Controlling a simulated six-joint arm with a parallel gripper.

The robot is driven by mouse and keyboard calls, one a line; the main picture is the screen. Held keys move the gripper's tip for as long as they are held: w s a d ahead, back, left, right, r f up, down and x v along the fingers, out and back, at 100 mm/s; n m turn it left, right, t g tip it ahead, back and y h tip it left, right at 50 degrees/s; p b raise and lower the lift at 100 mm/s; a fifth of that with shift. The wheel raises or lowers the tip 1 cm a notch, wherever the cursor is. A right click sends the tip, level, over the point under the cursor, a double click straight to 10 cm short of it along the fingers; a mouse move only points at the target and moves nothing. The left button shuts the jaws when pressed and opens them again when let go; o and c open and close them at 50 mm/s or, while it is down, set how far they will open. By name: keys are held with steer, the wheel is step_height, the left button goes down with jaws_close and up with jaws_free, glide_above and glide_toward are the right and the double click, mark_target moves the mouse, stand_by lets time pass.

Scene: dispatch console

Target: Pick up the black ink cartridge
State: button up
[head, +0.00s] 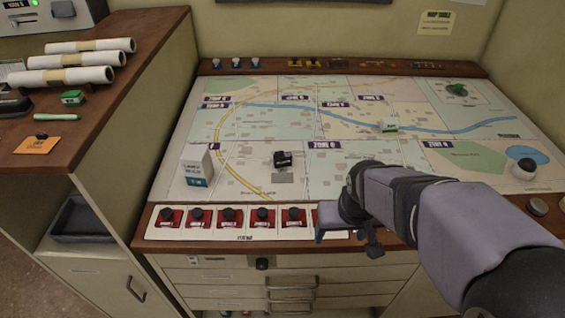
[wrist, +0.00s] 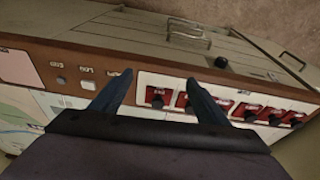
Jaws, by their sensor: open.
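A small black block (head: 284,159), which looks like the black ink cartridge, sits on the map-covered console top (head: 240,118), just above a grey square (head: 283,178). My gripper (head: 348,245) is to the right of the block and nearer the console's front edge. It hangs over the right part of the row of red switches. In the wrist view my gripper (wrist: 160,78) shows two dark fingers spread apart with nothing between them. The red switches lie beyond the fingers, and the black block is not in that view.
A white-and-teal carton (head: 197,167) stands left of the block. A row of red switch panels (head: 228,217) runs along the front edge. The map between is mostly clear.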

mark_target(283, 157)
steer(key=w+a+t+b, duration=0.1)
steer(key=w+t, duration=0.1)
steer(key=w, duration=0.3)
steer(key=w+a+f+t+b, duration=0.1)
steer(key=w+a, duration=0.1)
steer(key=w, duration=0.4)
steer(key=w+a+n+t+y+b, duration=0.1)
steer(key=w+a+t, duration=0.1)
steer(key=w, duration=0.3)
steer(key=shift+w+f+t+b, duration=0.2)
steer(key=shift+f+t+b, duration=0.05)
steer(key=shift+t+b, duration=0.05)
steer(key=w+a+t, duration=0.1)
steer(key=w+a, duration=0.1)
steer(key=w, duration=0.1)
steer(key=w+a+f+t+y+b, duration=0.1)
steer(key=w+a+t, duration=0.1)
steer(key=w, duration=0.1)
steer(key=w+a+n+t+y+b, duration=0.1)
steer(key=w+a, duration=0.1)
steer(key=w, duration=0.1)
steer(key=shift+w+a+f+t, duration=0.1)
steer(key=shift+w+f+t, duration=0.2)
steer(key=shift+w, duration=0.1)
steer(key=shift+f, duration=0.4)
steer(key=shift+x, duration=1.05)
steer(key=shift+w+p, duration=0.15)
steer(key=shift+p, duration=0.15)
steer(key=shift+p+x, duration=0.75)
steer(key=shift+x, duration=1.7)
